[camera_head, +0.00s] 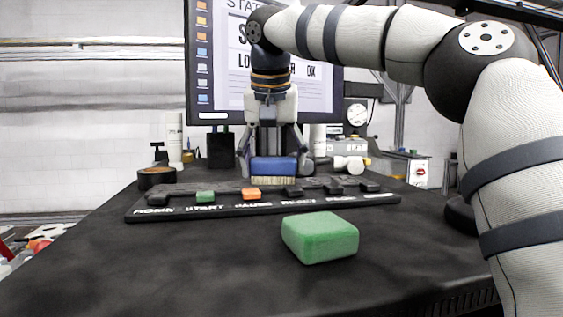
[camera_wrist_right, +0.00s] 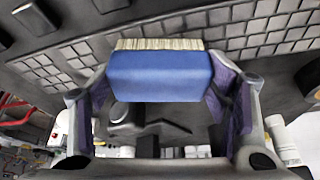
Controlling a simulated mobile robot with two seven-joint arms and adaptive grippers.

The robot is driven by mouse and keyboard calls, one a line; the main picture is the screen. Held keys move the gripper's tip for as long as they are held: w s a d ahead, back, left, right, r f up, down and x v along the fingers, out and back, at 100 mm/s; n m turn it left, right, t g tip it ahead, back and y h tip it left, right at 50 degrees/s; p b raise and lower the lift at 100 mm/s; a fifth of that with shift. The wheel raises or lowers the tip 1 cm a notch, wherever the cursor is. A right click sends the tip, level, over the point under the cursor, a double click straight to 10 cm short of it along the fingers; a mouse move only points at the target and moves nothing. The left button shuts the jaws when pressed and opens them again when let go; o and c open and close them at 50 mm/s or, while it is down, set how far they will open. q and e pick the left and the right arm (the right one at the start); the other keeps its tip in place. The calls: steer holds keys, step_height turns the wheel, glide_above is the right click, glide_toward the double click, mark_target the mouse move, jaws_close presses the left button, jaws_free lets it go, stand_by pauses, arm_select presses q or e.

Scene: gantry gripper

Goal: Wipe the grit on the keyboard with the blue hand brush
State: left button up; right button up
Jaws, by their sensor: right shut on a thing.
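The blue hand brush (camera_head: 273,166) is held between the fingers of my right gripper (camera_head: 273,152). Its pale bristles point down in the head view, over the far side of the keyboard. In the right wrist view the blue brush body (camera_wrist_right: 160,76) spans between the two fingers (camera_wrist_right: 165,95), with the bristles along its upper edge. The dark keyboard (camera_head: 225,208) lies across the table; its grey key rows (camera_wrist_right: 262,36) show in the right wrist view. I cannot tell whether the bristles touch the keys. I cannot make out any grit. My left gripper is out of view.
A green block (camera_head: 320,238) sits on the dark table (camera_head: 190,260) in front of the keyboard. A black round object (camera_head: 157,177) stands at the back left. A monitor (camera_head: 320,95) stands behind my right gripper. The front left of the table is clear.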

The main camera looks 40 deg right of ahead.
steer(key=shift+r, duration=0.15)
step_height(320, 180, up, 6)
stand_by(0.5)
steer(key=shift+s, duration=0.1)
